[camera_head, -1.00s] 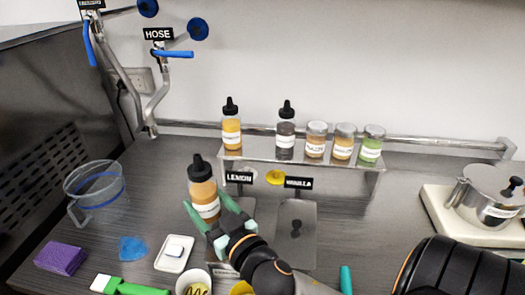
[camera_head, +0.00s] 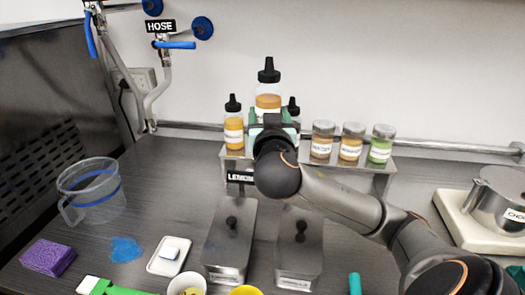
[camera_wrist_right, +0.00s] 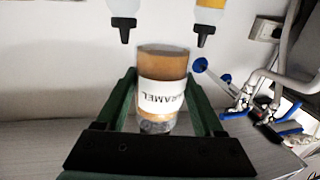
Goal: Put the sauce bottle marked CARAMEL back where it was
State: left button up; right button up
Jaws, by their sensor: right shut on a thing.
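The CARAMEL bottle (camera_head: 268,98) is upright, with amber sauce and a black nozzle cap. My right gripper (camera_head: 273,122) is shut on it and holds it up over the small metal shelf (camera_head: 310,163), between two other bottles. Its lower part is hidden behind the gripper. The right wrist view shows the bottle (camera_wrist_right: 162,92) upside down in the picture, its CARAMEL label between the two green fingers of the gripper (camera_wrist_right: 165,100). My left gripper is not in view.
An orange sauce bottle (camera_head: 233,128) stands at the shelf's left. Several jars (camera_head: 351,144) stand to the right. Two lidded metal containers (camera_head: 230,240) stand in front. A clear jug (camera_head: 92,195) is at the left.

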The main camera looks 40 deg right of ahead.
jog(key=w+d+f, duration=0.2)
jog(key=w, duration=0.1)
jog(key=w+d+f+p, duration=0.1)
jog(key=w+d+f, duration=0.4)
jog(key=w, duration=0.1)
jog(key=shift+w+d+f, duration=0.25)
jog(key=shift+w+f, duration=0.15)
jog(key=shift+w+d+f, duration=0.2)
jog(key=shift+w+f, duration=0.1)
jog(key=shift+f, duration=0.15)
jog(key=f, duration=0.2)
jog(key=f+p, duration=0.1)
jog(key=shift+w+d, duration=0.25)
jog(key=shift+w, duration=0.15)
jog(key=shift+f, duration=0.4)
jog(key=shift+f, duration=0.1)
